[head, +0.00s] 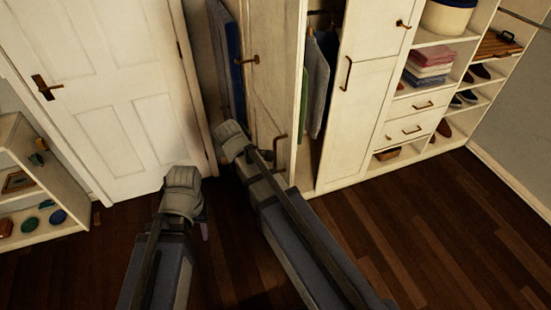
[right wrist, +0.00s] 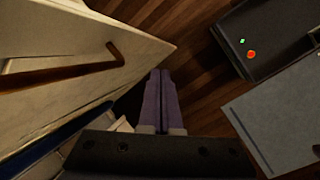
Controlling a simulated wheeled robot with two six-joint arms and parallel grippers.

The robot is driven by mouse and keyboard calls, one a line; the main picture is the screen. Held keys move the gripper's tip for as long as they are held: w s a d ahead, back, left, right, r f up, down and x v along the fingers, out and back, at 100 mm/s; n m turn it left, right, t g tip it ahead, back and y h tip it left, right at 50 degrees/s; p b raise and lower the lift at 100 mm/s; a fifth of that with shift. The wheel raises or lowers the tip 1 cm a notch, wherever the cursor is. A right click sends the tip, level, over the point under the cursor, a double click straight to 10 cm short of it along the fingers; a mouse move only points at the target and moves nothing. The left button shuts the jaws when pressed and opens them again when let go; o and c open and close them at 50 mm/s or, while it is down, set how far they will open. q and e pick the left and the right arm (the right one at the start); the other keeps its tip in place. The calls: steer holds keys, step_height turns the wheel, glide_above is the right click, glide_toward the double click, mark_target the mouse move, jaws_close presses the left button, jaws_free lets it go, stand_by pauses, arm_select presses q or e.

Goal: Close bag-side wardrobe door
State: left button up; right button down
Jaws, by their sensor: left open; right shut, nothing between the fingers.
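The white wardrobe's left door (head: 263,95) stands ajar beside an opening with hanging clothes (head: 318,85). A bronze handle (head: 280,148) is low on it. My right arm reaches to this door's lower part; its gripper is hidden behind the wrist in the head view. In the right wrist view my right gripper (right wrist: 160,76) is shut and empty, its purple fingers beside a white panel (right wrist: 60,50) with a bronze handle (right wrist: 98,66). I cannot tell whether they touch it. My left gripper (head: 204,226) is low over the floor, mostly hidden by its wrist, open and empty.
A white room door (head: 95,95) is at the left, with a low shelf (head: 40,190) beside it. A blue flat thing (head: 236,75) stands left of the wardrobe door. The wardrobe's right door (head: 370,95) looks closed. The wood floor (head: 430,225) is clear at the right.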

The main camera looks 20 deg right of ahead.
steer(key=w+a+r+n+h, duration=0.3)
steer(key=w+r+n+h, duration=0.1)
steer(key=n, duration=0.5)
steer(key=w+r, duration=0.1)
steer(key=w, duration=0.1)
steer(key=shift+w+a+n+h, duration=0.3)
steer(key=shift+w+h, duration=0.1)
arm_select(q)
steer(key=shift+f, duration=0.1)
